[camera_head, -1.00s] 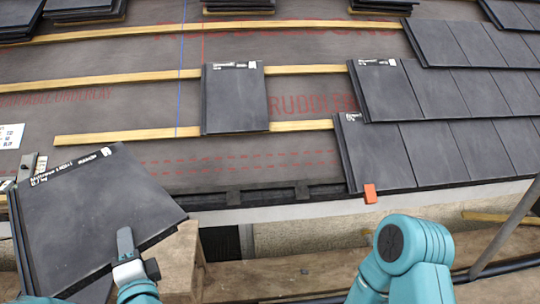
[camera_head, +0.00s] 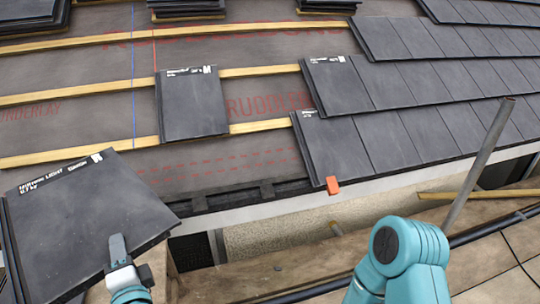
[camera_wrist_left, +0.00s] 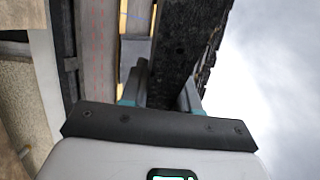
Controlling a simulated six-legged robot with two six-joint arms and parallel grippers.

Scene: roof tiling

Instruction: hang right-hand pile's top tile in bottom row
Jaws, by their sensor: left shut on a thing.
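My left gripper (camera_head: 120,262) is shut on a dark grey tile (camera_head: 85,215) with white print along its upper edge. The tile is tilted in front of the roof, at the lower left of the head view. In the left wrist view the tile (camera_wrist_left: 182,45) shows edge-on between the fingers. The bottom row (camera_head: 370,150) has several hung tiles at the right, and bare underlay lies to its left. A pile (camera_head: 328,5) is cut off at the top edge. My right gripper is out of view; only part of its arm shows.
A single tile (camera_head: 192,103) lies across the battens above the bare strip. A grey pole (camera_head: 480,160) rises at the right. Another pile (camera_head: 187,10) stands at the top.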

